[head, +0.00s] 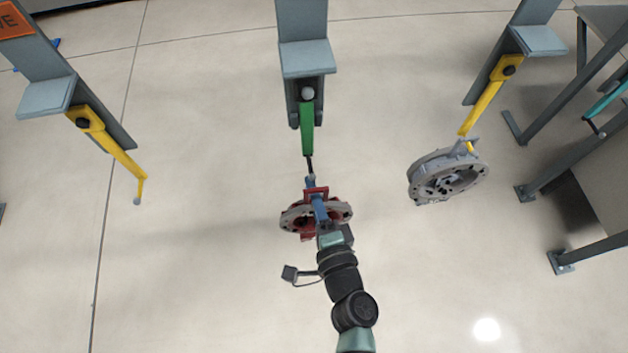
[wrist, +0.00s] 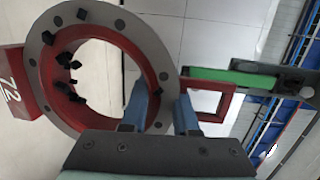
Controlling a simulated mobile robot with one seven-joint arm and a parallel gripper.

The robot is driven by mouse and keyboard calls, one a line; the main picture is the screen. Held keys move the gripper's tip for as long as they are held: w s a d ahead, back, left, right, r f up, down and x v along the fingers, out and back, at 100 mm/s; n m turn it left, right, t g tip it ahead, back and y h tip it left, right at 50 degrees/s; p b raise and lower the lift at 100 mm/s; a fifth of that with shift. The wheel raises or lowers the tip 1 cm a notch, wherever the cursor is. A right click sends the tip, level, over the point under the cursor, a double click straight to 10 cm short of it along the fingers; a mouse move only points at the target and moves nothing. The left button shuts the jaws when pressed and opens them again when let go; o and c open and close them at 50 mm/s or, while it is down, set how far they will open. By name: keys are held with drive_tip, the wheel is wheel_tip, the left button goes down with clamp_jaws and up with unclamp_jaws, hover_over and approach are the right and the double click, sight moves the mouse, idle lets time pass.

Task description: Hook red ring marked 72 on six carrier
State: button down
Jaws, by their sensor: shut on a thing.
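The red ring (head: 291,222) has a grey flange and shows larger in the wrist view (wrist: 48,75), with a red block marked 72 (wrist: 14,88) at far left. My gripper (head: 319,207) is shut on the ring; its blue fingers (wrist: 163,98) stand by its rim. A red square eye (wrist: 229,103) sticks out to the right of the fingers. The middle carrier's green hook (head: 307,130) hangs straight above the ring, its dark lower end close to the eye. The hook also shows beside the eye in the wrist view (wrist: 232,77). I cannot tell whether the hook passes through the eye. This carrier's label is not visible.
A yellow hook (head: 120,155) hangs empty at left, under a carrier with a partly cut-off orange sign (head: 14,20). A yellow hook (head: 485,105) at right bears a grey ring (head: 447,177). Grey frame legs (head: 535,190) stand at far right. Floor between is clear.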

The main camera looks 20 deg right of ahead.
drive_tip(key=w+d+f+b, duration=0.1)
drive_tip(key=w+d, duration=0.1)
drive_tip(key=w, duration=0.4)
drive_tip(key=shift+w, duration=0.35)
idle(0.5)
drive_tip(key=shift+f, duration=0.15)
idle(0.3)
drive_tip(key=c, duration=0.6)
unclamp_jaws()
drive_tip(key=s+a+r+b, duration=0.1)
drive_tip(key=s+b, duration=0.3)
drive_tip(key=s, duration=0.8)
drive_tip(key=shift+s+a, duration=0.4)
drive_tip(key=shift+a, duration=0.05)
